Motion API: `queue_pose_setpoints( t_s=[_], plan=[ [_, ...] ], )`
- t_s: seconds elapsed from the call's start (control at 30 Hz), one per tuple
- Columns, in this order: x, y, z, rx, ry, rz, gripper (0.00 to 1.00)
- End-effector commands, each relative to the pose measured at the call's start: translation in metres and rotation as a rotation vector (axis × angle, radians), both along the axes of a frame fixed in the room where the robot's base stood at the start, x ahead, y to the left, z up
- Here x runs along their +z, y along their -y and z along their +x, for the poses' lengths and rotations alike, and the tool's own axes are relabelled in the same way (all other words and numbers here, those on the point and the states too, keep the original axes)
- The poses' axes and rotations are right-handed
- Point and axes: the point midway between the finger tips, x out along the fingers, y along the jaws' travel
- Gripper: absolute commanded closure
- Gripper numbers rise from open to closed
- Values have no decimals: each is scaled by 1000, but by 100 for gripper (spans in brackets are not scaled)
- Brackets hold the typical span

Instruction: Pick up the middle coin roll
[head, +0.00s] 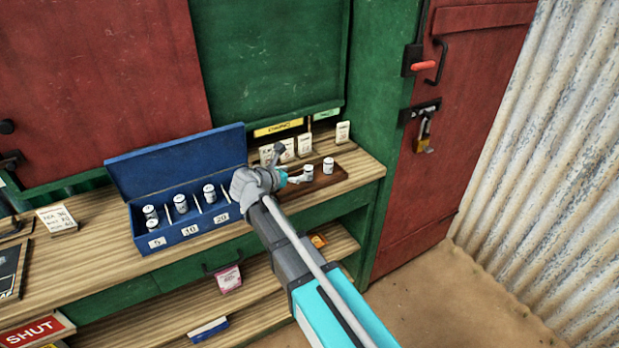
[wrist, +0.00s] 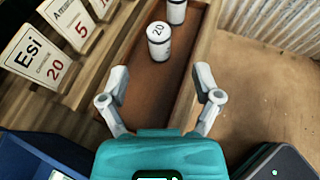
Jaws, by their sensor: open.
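A white coin roll marked 20 (wrist: 158,42) stands upright on the brown tray (wrist: 185,75) in the wrist view. A second roll with a dark purple band (wrist: 177,10) stands beyond it, cut by the top edge. In the head view two white rolls show on the tray, a nearer one (head: 307,173) and a farther one (head: 328,166). Which is the middle one I cannot tell. My gripper (wrist: 162,85) is open and empty, its fingers over the tray, short of the roll marked 20. In the head view my gripper (head: 297,179) partly hides the tray's left end.
An open blue cash box (head: 190,232) with compartments labelled 5, 10 and 20 stands left of my arm, holding several rolls.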

Motion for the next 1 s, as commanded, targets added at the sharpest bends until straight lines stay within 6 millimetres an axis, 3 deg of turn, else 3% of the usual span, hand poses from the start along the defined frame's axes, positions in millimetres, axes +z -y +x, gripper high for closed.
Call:
queue_pose_setpoints(
  t_s=[0.2, 0.73, 1.0],
  plan=[
    [-12, 13, 20, 0, 0, 0, 18],
    [-13, 17, 26, 1, 0, 0, 18],
    [-22, 27, 46, 0, 1, 1, 18]
  ],
)
